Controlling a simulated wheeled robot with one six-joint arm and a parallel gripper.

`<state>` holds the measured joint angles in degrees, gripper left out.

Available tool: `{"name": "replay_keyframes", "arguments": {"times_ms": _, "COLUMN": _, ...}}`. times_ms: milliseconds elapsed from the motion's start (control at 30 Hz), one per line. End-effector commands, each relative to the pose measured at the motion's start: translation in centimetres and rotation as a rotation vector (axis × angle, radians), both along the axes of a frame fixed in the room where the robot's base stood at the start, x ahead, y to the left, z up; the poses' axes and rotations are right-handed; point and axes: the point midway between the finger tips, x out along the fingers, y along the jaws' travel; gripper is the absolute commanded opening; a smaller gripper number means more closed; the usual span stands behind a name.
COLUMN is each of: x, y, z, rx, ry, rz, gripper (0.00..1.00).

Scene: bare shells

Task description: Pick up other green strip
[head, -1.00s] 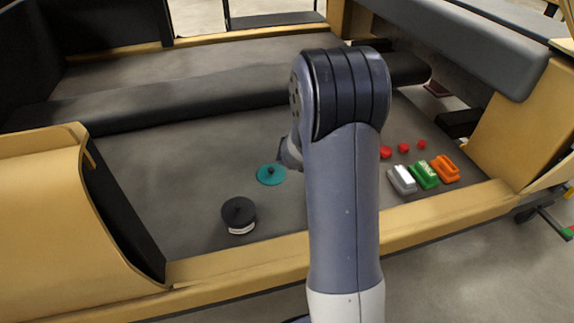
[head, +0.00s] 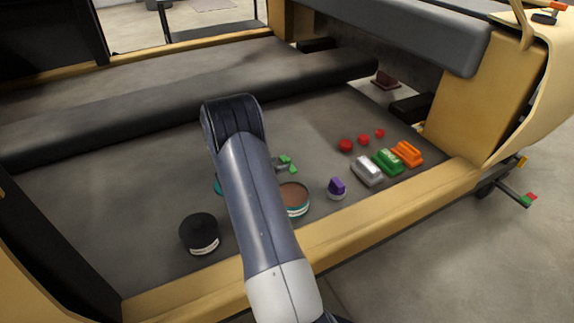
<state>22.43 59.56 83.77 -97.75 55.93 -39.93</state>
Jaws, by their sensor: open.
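My arm crosses the middle of the head view, and my gripper (head: 286,164) shows just right of its elbow, over the grey floor of the tray. Two small bright green pieces stand apart at its end. I cannot tell if they are its fingertips or loose strips. It appears empty. A green block (head: 388,161) with pale marks lies at the right, between a silver-white block (head: 367,171) and an orange block (head: 407,153), well apart from my gripper. No other clear green strip shows on the tray; my arm hides part of it.
A brown-topped tin (head: 294,199) and a purple-and-white piece (head: 337,188) stand near the front edge. A black round tin (head: 199,234) is at left, and a teal disc (head: 218,185) is mostly behind my arm. Several red caps (head: 346,145) lie farther back. A yellow rim (head: 390,220) borders the tray.

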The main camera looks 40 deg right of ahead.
Motion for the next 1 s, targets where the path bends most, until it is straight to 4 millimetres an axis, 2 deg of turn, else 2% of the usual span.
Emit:
{"name": "replay_keyframes", "arguments": {"times_ms": 300, "x": 0.7, "y": -4.0, "z": -1.5, "rx": 0.0, "ry": -0.001, "rz": -0.002, "gripper": 0.45}}
{"name": "replay_keyframes", "arguments": {"times_ms": 433, "x": 0.8, "y": -4.8, "z": -1.7, "rx": 0.0, "ry": -0.001, "rz": -0.002, "gripper": 0.45}}
{"name": "replay_keyframes", "arguments": {"times_ms": 633, "x": 0.8, "y": -4.8, "z": -1.7, "rx": 0.0, "ry": -0.001, "rz": 0.0, "gripper": 0.45}}
{"name": "replay_keyframes", "arguments": {"times_ms": 1000, "x": 0.8, "y": -4.7, "z": -1.7, "rx": 0.0, "ry": -0.002, "rz": -0.001, "gripper": 0.15}}
